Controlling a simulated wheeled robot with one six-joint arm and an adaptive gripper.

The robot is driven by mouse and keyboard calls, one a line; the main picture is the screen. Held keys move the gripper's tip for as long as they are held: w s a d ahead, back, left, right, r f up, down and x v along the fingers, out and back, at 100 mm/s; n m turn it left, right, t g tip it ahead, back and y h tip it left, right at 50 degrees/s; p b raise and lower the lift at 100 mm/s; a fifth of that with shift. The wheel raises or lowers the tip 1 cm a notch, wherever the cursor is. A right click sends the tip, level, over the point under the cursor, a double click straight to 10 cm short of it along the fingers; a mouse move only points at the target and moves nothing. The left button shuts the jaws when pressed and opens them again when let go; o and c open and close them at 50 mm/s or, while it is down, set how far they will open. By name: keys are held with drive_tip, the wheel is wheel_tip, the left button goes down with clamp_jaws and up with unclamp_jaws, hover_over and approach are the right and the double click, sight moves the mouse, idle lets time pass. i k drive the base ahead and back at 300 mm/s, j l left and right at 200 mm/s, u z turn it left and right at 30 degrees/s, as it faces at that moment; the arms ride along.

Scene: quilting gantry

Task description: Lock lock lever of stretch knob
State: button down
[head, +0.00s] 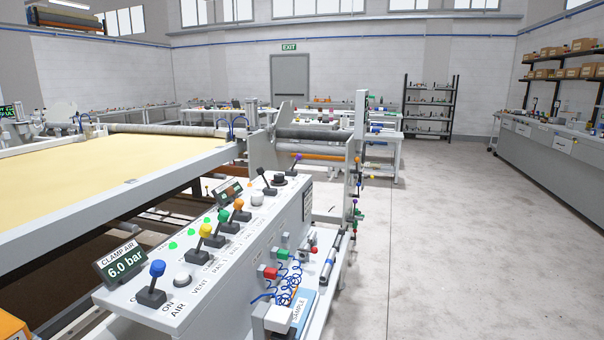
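A grey sloping control panel (133,299) stands at the front of the machine. At its far end is a black round knob (280,181), which may be the stretch knob; its label is too small to read. My gripper is not in view.
Nearer on the panel are blue (157,268), yellow (206,230), green and orange levers and white buttons. A display (122,264) reads 6.0 bar. Red and green fittings with coiled blue hoses (290,284) stick out on the panel's right side. The floor (440,260) to the right is clear.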

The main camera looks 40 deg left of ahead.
sight(259, 171)
drive_tip(key=i+l+u, duration=0.2)
drive_tip(key=i, duration=0.25)
drive_tip(key=i+l+u, duration=0.2)
drive_tip(key=i, duration=0.25)
drive_tip(key=i+u, duration=0.3)
drive_tip(key=u, duration=0.15)
drive_tip(key=i+u, duration=0.3)
drive_tip(key=u, duration=0.15)
drive_tip(key=i+l+u, duration=0.2)
drive_tip(key=u, duration=0.2)
drive_tip(key=i+l+u, duration=0.3)
drive_tip(key=u, duration=0.15)
drive_tip(key=i+l+u, duration=0.2)
drive_tip(key=u, duration=0.2)
drive_tip(key=i+l+u, duration=0.2)
drive_tip(key=l+u, duration=0.15)
drive_tip(key=i+l+u, duration=0.1)
drive_tip(key=l+u, duration=0.3)
drive_tip(key=i+l+u, duration=0.1)
drive_tip(key=l+u, duration=0.25)
